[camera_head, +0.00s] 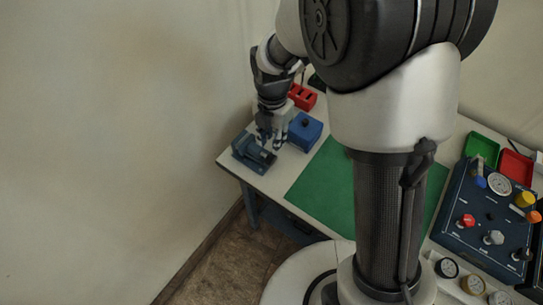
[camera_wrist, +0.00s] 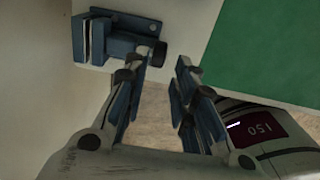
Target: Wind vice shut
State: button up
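The blue vice (camera_head: 255,152) stands at the left front corner of the table in the head view. In the wrist view the vice (camera_wrist: 115,42) is at the upper left, with its jaws at its left end and a dark round knob (camera_wrist: 158,53) at its right end. A narrow pale strip shows between the jaws; I cannot tell if it is a gap. My gripper (camera_wrist: 161,66) is open and empty, its fingertips just below the knob in the picture. The left fingertip looks close to the knob; contact is unclear. In the head view my gripper (camera_head: 272,136) is over the vice and partly hides it.
A blue box (camera_head: 305,131) and a red block (camera_head: 302,97) stand behind and right of the vice. A green mat (camera_head: 322,188) covers the middle of the table. A dark blue panel with knobs and gauges (camera_head: 462,212) is at the right. The wall is close on the left.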

aim_at(272, 155)
notch_tip(272, 155, down, 8)
jog(key=shift+f+b, duration=0.15)
jog(key=shift+b, duration=0.85)
grip_shut()
